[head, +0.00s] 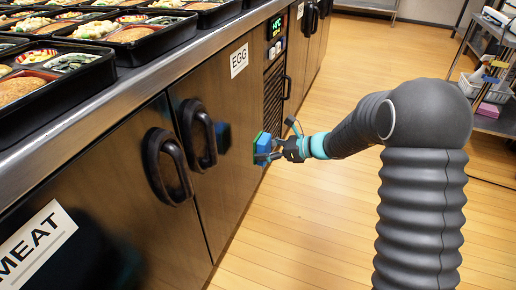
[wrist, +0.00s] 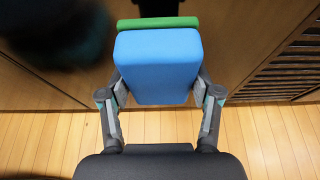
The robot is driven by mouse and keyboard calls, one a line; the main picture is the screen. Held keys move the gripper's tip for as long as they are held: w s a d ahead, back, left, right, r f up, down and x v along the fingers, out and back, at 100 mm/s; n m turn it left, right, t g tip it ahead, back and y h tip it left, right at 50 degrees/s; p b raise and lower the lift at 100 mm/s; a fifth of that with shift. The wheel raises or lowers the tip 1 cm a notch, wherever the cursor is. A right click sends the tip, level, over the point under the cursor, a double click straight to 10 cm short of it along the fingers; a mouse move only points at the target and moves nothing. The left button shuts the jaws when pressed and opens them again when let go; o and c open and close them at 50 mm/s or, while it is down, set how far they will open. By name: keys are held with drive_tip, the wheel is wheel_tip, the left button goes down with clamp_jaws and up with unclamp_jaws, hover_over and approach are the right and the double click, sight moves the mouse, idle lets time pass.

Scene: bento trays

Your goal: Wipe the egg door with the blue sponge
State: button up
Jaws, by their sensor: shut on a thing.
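The egg door (head: 230,110) is a dark glossy cabinet door with an EGG label (head: 239,60) near its top and a black handle (head: 198,134) at its left side. My gripper (head: 274,151) is at the door's right part, low down. It is shut on the blue sponge (wrist: 157,68), with a finger on each side of it. The sponge has a green layer (wrist: 158,23) on its far side, facing the door. In the head view the sponge (head: 263,143) is at or very near the door face; I cannot tell if it touches.
A MEAT door (head: 110,165) adjoins on the left. A vented panel (head: 273,100) is just right of the egg door. Bento trays (head: 125,45) line the steel counter above. A shelf cart (head: 495,120) stands far right. The wooden floor (head: 320,220) is clear.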

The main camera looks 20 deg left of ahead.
drive_tip(key=shift+d, duration=0.35)
drive_tip(key=shift+s+d, duration=0.15)
drive_tip(key=shift+d, duration=1.4)
